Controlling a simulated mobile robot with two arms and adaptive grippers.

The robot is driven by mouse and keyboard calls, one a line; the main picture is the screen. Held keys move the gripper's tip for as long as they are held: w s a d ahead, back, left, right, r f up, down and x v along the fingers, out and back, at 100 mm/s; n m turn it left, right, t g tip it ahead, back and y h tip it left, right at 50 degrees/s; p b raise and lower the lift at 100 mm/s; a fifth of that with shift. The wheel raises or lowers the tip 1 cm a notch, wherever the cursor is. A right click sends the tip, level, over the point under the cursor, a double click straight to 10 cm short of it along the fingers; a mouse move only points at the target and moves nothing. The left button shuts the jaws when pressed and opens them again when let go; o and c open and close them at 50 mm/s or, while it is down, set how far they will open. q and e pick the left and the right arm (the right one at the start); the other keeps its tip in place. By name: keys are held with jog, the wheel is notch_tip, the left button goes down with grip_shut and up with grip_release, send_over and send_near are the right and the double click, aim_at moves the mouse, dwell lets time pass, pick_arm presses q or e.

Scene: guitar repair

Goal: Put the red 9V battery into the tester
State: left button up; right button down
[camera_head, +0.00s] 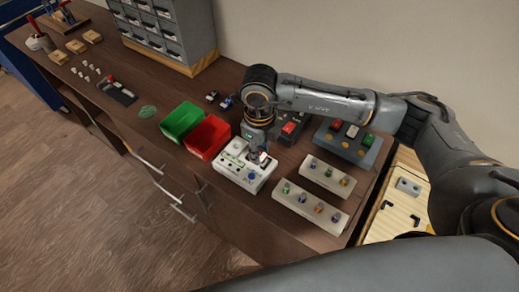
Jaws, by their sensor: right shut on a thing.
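My right gripper (262,151) points down over the white panel device (233,172), which has small coloured knobs and buttons. It is shut on a small pale and reddish piece (264,158), mostly hidden by the fingers. I cannot tell for sure whether this piece is the red 9V battery, or whether it touches the device. A red block (290,127) sits on a dark unit just behind and right of the gripper. Another red block (336,124) stands in a grey-blue rack (345,140) beside a white and a green one. My left gripper is not in view.
A green bin (182,121) and a red bin (208,137) stand left of the device. Two pale strips with small coloured knobs (327,176) (311,211) lie to its right. A drawer cabinet (165,35) stands at the back.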

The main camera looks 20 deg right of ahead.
jog(key=shift+f+b, duration=0.45)
jog(key=shift+f, duration=0.1)
jog(key=c, duration=1)
grip_release()
jog(key=shift+c, duration=0.2)
jog(key=o, duration=0.4)
jog(key=shift+r, duration=0.15)
jog(key=shift+r+p, duration=1.75)
jog(key=shift+r, duration=1.65)
